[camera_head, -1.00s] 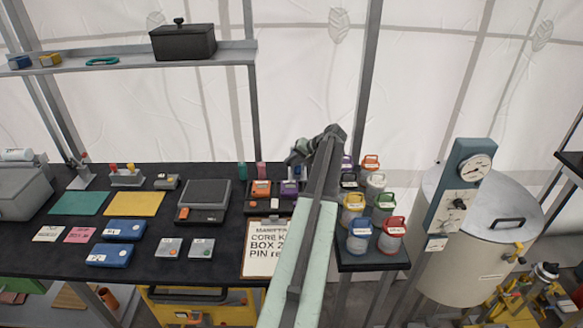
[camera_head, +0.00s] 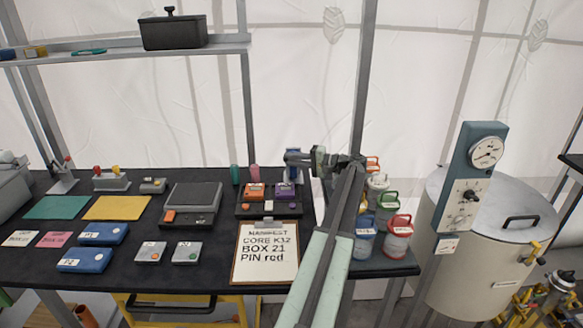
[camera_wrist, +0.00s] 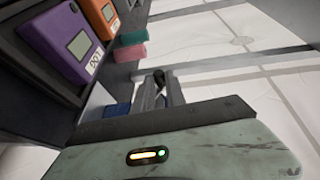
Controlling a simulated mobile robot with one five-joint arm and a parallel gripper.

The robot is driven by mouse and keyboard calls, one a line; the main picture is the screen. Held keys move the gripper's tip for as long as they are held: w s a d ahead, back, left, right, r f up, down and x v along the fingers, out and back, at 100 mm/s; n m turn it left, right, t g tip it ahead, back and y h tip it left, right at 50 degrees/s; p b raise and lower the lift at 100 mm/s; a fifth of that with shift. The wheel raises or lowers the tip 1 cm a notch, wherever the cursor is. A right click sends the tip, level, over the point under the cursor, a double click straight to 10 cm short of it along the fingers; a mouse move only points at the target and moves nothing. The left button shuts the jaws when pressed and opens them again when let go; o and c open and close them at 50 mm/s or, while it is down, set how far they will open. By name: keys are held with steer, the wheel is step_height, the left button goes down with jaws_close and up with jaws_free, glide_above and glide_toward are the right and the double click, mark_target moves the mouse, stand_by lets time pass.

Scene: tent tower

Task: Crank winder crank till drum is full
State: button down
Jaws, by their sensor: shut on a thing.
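My gripper (camera_head: 291,157) reaches left from my raised arm, over the back right part of the black bench (camera_head: 130,270). In the wrist view, its fingers (camera_wrist: 160,88) are closed around a small dark thing (camera_wrist: 158,74), mostly hidden between them. I cannot tell whether this is the winder crank. I cannot make out a winder or its drum with certainty in either view, so how full the drum is does not show. My arm covers part of the bench's right end.
Orange and purple boxes (camera_head: 255,192) stand on a dark tray left of my gripper, with green and pink cylinders (camera_head: 254,174) behind. Lidded jars (camera_head: 398,237) crowd the right end. A large metal tank (camera_head: 440,235) with a gauge panel (camera_head: 474,180) stands farther right.

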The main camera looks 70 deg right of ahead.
stand_by(0.5)
steer(key=c, duration=1.4)
jaws_free()
steer(key=shift+s, duration=0.1)
steer(key=shift+o, duration=0.2)
steer(key=shift+r, duration=0.1)
steer(key=s+a+r+p, duration=0.2)
steer(key=a, duration=0.5)
steer(key=s+a+r+p, duration=0.2)
steer(key=s+a+r, duration=0.1)
steer(key=a, duration=0.5)
steer(key=shift+s, duration=0.3)
